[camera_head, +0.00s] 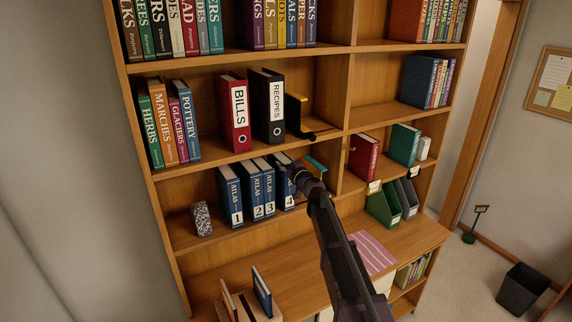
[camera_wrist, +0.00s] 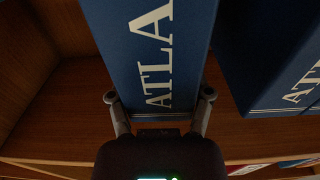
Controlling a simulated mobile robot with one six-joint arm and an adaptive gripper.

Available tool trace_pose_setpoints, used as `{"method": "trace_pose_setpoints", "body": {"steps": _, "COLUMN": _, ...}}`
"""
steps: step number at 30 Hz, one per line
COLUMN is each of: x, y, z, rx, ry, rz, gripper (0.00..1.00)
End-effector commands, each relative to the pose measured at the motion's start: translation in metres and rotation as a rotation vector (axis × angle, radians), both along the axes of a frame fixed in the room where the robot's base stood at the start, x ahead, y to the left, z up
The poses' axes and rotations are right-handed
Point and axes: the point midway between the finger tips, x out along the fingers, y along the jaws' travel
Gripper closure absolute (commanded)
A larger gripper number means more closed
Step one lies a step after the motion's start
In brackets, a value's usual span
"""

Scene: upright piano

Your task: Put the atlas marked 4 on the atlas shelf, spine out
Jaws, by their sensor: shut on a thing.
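The atlas marked 4 (camera_head: 284,185) is a blue book with white lettering, standing on the atlas shelf (camera_head: 258,222) at the right end of a row. Its spine faces out into the room. The atlases marked 1 (camera_head: 231,192), 2 (camera_head: 251,185) and 3 (camera_head: 267,182) stand to its left. My gripper (camera_head: 303,177) is at the upper part of atlas 4 and partly covers it. In the wrist view my gripper's fingers (camera_wrist: 159,97) are on either side of the atlas's spine (camera_wrist: 148,55). A neighbouring atlas (camera_wrist: 268,60) is close on the right there, with a narrow gap between.
A speckled block (camera_head: 202,219) stands left of the row. A teal thing (camera_head: 316,164) shows behind my gripper. Binders marked BILLS (camera_head: 236,115) and RECIPES (camera_head: 268,105) stand on the shelf above. An upright divider (camera_head: 343,160) is to the right. Books (camera_head: 262,291) stand on the ledge below.

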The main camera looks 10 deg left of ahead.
Motion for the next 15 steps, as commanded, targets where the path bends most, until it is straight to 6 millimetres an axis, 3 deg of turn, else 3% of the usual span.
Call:
{"method": "trace_pose_setpoints", "body": {"steps": 1, "x": 0.0000, "y": 0.0000, "z": -0.0002, "rx": 0.001, "ry": 0.001, "rz": 0.000, "gripper": 0.29}}
{"method": "trace_pose_setpoints", "body": {"steps": 4, "x": -0.0001, "y": 0.0001, "z": 0.0001, "rx": 0.001, "ry": 0.001, "rz": 0.000, "gripper": 0.00}}
{"method": "trace_pose_setpoints", "body": {"steps": 15, "x": 0.0000, "y": 0.0000, "z": -0.0004, "rx": -0.001, "ry": -0.001, "rz": 0.000, "gripper": 0.00}}
